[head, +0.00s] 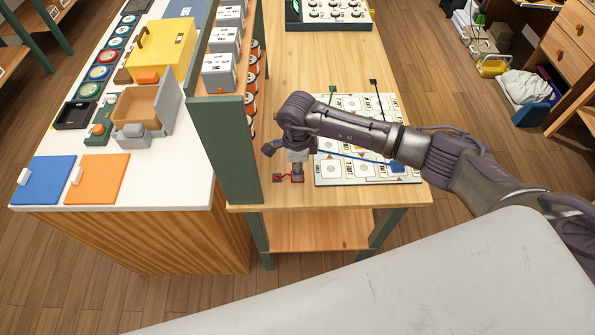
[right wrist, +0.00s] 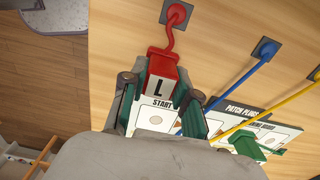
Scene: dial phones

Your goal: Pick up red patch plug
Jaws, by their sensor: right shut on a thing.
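The red patch plug (right wrist: 163,62), with a pale face marked "L", sits between the green fingers of my right gripper (right wrist: 160,88). The fingers are shut on it. A short red cord runs from it to a dark square base with a red fitting (right wrist: 177,14). In the head view my right gripper (head: 297,157) points down over the front left of the wooden table (head: 245,196), just above the red cord's base (head: 279,178). The plug itself is mostly hidden there. My left gripper is not in view.
The white patch board (head: 335,181) lies beside the gripper, partly under my right arm. Blue (right wrist: 240,76) and yellow (right wrist: 275,107) cords run across close by in the wrist view. A green upright panel (head: 225,150) stands just left of the gripper.

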